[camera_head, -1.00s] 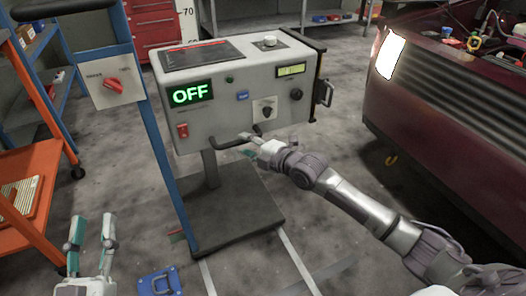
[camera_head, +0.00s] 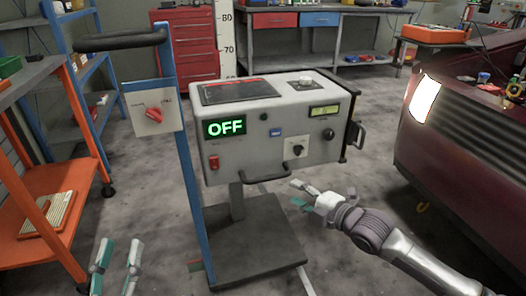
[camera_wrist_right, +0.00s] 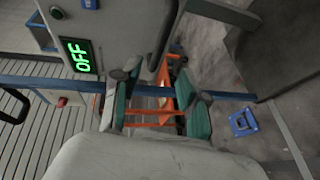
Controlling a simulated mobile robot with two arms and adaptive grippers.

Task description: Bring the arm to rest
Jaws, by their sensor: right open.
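My right arm (camera_head: 385,240) reaches in from the lower right in the head view. Its right gripper (camera_head: 298,193) is open and empty, just in front of and below the grey control console (camera_head: 222,165). In the right wrist view, the right gripper (camera_wrist_right: 158,92) shows two spread fingers with teal pads and nothing held between them. The console's dark front handle (camera_head: 262,177) is close to the fingers but looks apart from them. The console display (camera_head: 225,128) reads OFF. My left gripper (camera_head: 117,256) is open and empty at the lower left.
A blue post (camera_head: 192,200) with a red-knob switch box (camera_head: 153,114) stands left of the console. An orange cart (camera_head: 60,185) is at the left. A dark red car (camera_head: 450,150) is at the right. Open floor (camera_head: 365,165) lies between console and car.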

